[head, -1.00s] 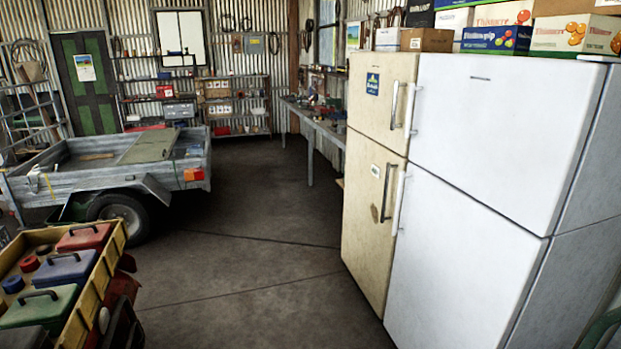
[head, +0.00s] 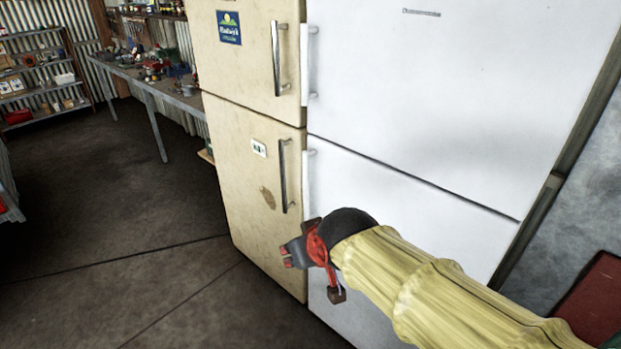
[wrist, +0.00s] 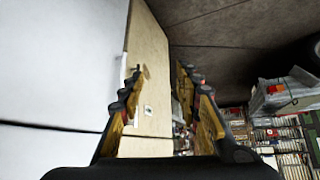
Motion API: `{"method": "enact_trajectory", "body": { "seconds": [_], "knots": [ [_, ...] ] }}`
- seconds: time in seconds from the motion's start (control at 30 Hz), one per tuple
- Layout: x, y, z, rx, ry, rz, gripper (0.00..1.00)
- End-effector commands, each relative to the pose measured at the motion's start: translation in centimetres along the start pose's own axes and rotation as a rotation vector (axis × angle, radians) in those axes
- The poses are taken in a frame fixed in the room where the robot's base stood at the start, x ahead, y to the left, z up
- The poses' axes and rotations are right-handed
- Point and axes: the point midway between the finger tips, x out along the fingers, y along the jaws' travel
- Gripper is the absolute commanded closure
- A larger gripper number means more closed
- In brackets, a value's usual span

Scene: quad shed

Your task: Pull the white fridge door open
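The white fridge (head: 430,90) stands on the right in the head view, with an upper and a lower door, both closed. Its upper white handle (head: 309,65) and lower white handle (head: 311,180) run upright along its left edge. My gripper (head: 287,255) is in front of the lower part of the fridges, below the lower handle. In the wrist view my gripper (wrist: 160,78) has its fingers spread, with nothing seen held between them. There the white fridge (wrist: 60,60) fills the left side, and a white handle (wrist: 123,72) shows beside the left finger, partly hidden.
A cream fridge (head: 245,60) with dark metal handles stands directly left of the white one. A workbench (head: 150,80) and shelves (head: 40,80) are further back. The floor (head: 110,220) on the left is clear. A dark red object (head: 592,300) is at lower right.

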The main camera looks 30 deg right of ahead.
Motion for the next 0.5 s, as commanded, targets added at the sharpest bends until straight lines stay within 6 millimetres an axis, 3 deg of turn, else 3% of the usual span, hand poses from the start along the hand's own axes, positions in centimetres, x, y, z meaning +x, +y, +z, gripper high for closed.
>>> {"method": "enact_trajectory", "body": {
  "seconds": [0.03, 0.2, 0.33, 0.5],
  "knots": [
    [2.5, 0.9, -2.5, 0.012, 0.039, 0.015, 0.67],
    [10.2, 4.1, -10.1, 0.039, 0.224, 0.054, 0.67],
    [15.8, 6.9, -14.2, 0.055, 0.368, 0.082, 0.67],
    [22.5, 10.9, -17.0, 0.071, 0.554, 0.115, 0.67]
  ]
}}
